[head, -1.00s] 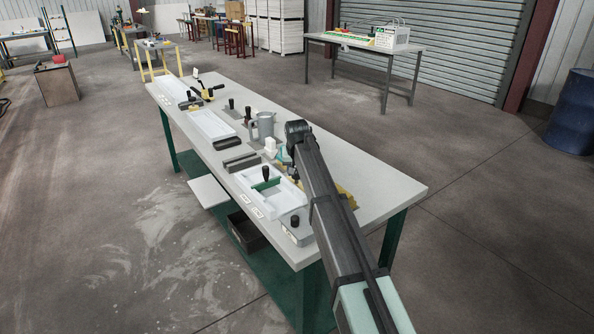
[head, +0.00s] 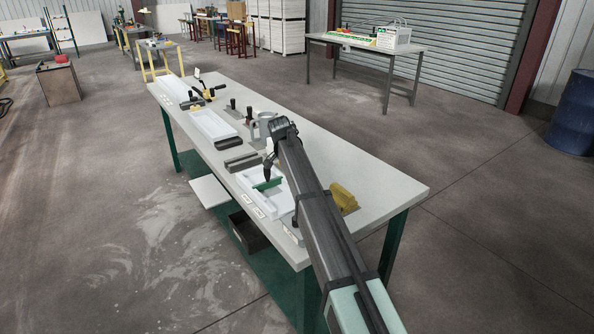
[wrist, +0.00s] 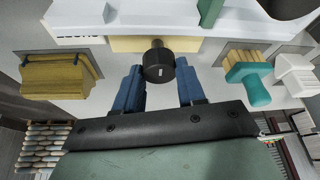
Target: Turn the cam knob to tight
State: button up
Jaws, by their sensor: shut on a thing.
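In the wrist view a round black knob (wrist: 158,67) with a short white mark sits in front of a tan block (wrist: 124,44), at the edge of a white tray (wrist: 215,30). My gripper (wrist: 160,75) has its two blue fingers on either side of this knob, shut on it. The knob's lettering or settings cannot be read. The tray (head: 280,205) with a green bar (head: 267,184) and dark handle (head: 268,168) shows left of my arm.
A yellow piece (wrist: 58,76) lies left of my gripper, and it shows right of my arm in the head view (head: 343,198). A teal handled tool (wrist: 250,82) and a white piece (wrist: 297,73) lie to the right. The table's right end (head: 395,190) is clear.

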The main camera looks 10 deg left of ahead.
dwell(0.4)
jog(key=o, duration=1.1)
jog(key=shift+c, duration=0.2)
jog(key=shift+r, duration=0.1)
jog(key=v, duration=1.3)
jog(key=shift+r, duration=0.35)
jog(key=shift+a, duration=0.15)
